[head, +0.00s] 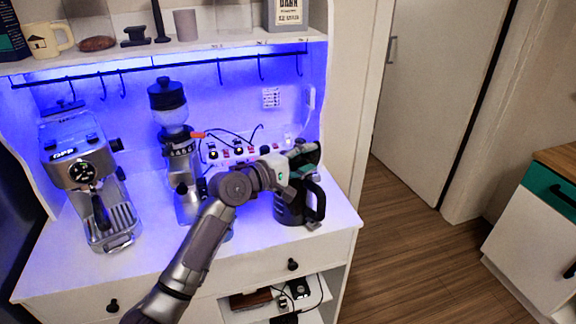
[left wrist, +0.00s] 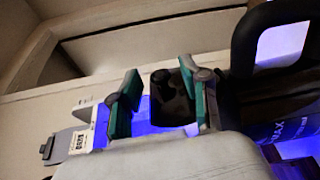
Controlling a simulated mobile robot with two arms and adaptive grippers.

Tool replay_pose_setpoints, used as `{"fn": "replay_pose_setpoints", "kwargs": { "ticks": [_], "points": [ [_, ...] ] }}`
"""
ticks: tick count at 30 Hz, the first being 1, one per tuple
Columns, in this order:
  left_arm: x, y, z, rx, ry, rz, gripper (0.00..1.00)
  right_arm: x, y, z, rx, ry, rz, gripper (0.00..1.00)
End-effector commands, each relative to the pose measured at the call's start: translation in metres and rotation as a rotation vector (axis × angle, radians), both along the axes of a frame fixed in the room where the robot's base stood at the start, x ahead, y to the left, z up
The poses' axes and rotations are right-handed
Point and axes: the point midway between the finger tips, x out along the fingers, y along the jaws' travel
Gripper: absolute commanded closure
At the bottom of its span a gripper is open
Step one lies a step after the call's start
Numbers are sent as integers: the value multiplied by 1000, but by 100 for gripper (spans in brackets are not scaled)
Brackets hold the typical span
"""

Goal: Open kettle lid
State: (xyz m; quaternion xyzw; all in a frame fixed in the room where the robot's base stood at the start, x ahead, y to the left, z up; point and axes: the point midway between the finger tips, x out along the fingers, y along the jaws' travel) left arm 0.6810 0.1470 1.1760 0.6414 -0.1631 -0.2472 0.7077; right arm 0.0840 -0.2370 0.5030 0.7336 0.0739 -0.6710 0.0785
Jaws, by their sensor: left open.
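The dark kettle (head: 290,211) stands upright at the right end of the white cabinet counter, its black handle (head: 318,203) to the right. My left gripper (head: 302,165) is at the top of the kettle and hides much of its lid area. In the left wrist view the kettle (left wrist: 285,110), marked MAX, fills the right side. There my left gripper (left wrist: 160,100) has its green-padded fingers apart. A black knobbed part shows between or behind them; I cannot tell whether it is the lid or whether a finger touches it. My right gripper is not in view.
An espresso machine (head: 88,175) and a coffee grinder (head: 178,150) stand on the counter to the left. A power strip (head: 232,154) with cables lies behind my arm. A shelf (head: 150,53) with cups and a hook rail is above. The floor (head: 410,240) at right is clear.

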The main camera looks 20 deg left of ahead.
Motion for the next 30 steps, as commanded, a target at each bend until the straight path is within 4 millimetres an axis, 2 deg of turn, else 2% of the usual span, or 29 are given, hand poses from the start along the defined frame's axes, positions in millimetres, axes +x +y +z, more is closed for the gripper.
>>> {"fn": "replay_pose_setpoints", "kwargs": {
  "ticks": [6,12,18,30],
  "points": [
    [-41,28,3,5,2,1,53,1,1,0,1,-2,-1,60],
    [-69,47,6,3,2,1,53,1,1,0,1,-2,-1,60],
    [-80,54,8,2,1,-1,53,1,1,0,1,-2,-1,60],
    [-81,54,8,2,1,-1,53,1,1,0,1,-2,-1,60]
  ]
}}
